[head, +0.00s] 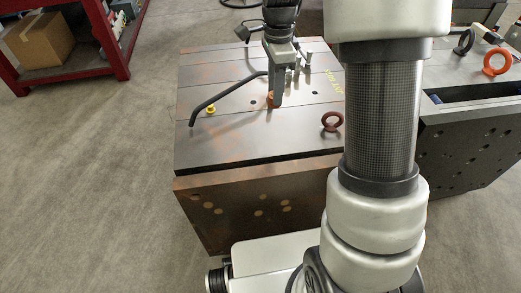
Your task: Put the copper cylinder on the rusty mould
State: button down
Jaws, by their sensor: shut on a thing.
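The rusty mould (225,150) is a large block with a flat grey top and rust-brown stains and sides, in the middle of the head view. My gripper (276,101) points down over its top. It is shut on the copper cylinder (270,99), a small orange-brown piece mostly hidden by the fingers. The cylinder is over the middle of the top. I cannot tell whether it touches the surface.
On the mould lie a bent black bar (225,96), a small yellow piece (210,109), a rusty eyebolt (331,121) and several grey pins. A darker mould (470,150) with an orange ring (497,61) stands right. A red shelf (75,75) with a cardboard box (39,42) stands left.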

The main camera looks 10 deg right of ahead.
jog(key=shift+w+f+m+b, duration=0.2)
jog(key=shift+f+m+b, duration=0.15)
jog(key=shift+f+m, duration=0.25)
jog(key=shift+w+f+m+b, duration=0.2)
jog(key=shift+f+m+b, duration=0.1)
jog(key=shift+f+m, duration=0.5)
jog(key=b, duration=0.3)
send_over(267, 139)
jog(key=w+d, duration=0.2)
jog(key=w, duration=0.1)
notch_tip(267, 139, down, 9)
jog(key=shift+s+d+f, duration=0.1)
jog(key=shift+d, duration=0.05)
jog(key=shift+f, duration=0.1)
jog(key=c, duration=1.7)
grip_release()
jog(key=shift+f, duration=0.1)
jog(key=shift+c, duration=0.2)
jog(key=o, duration=0.4)
jog(key=shift+o, duration=0.2)
